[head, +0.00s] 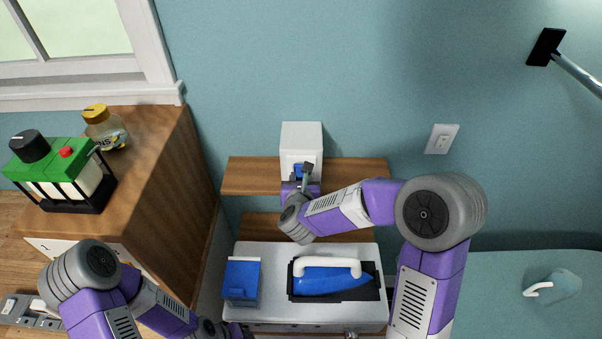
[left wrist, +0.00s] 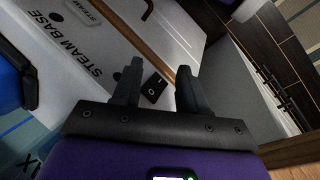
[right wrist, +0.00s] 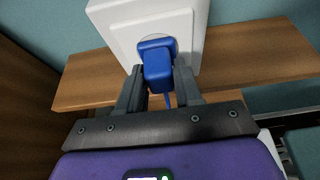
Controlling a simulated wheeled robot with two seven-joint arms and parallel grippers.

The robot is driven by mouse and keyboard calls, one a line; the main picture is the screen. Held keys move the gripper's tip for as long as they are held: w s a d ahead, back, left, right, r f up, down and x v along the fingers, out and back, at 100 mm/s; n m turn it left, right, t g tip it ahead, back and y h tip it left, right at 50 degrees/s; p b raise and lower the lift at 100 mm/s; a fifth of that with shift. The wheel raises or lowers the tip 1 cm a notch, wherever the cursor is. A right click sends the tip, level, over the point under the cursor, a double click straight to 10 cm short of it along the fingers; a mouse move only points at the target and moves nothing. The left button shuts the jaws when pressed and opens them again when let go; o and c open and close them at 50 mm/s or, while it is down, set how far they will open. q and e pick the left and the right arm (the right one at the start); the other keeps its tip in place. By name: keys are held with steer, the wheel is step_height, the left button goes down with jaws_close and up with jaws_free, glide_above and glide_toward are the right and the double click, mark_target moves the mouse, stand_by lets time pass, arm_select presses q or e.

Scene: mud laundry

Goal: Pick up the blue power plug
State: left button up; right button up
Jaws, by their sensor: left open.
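The blue power plug (right wrist: 157,70) sits in the front of a white outlet box (right wrist: 128,24), with its cord hanging below. In the head view the blue power plug (head: 298,171) is partly covered by my right gripper (head: 302,178). In the right wrist view the fingers of my right gripper (right wrist: 160,88) lie on both sides of the plug's lower part, very close to it. I cannot tell whether they press on it. My left gripper (left wrist: 156,80) is open and empty, beside a white box marked "STEAM BASE" (left wrist: 110,50). In the head view it is mostly cut off at the bottom edge.
A wooden shelf (head: 250,176) runs beneath the outlet box. Below it a blue iron (head: 330,284) rests on the white steam base (head: 310,252), beside a blue container (head: 242,282). A wooden cabinet (head: 165,150) at left bears a jar (head: 105,130) and a green-topped rack (head: 60,165).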

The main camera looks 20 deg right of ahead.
jaws_close()
arm_select(q)
steer(key=shift+f, duration=0.1)
arm_select(e)
steer(key=shift+r, duration=0.15)
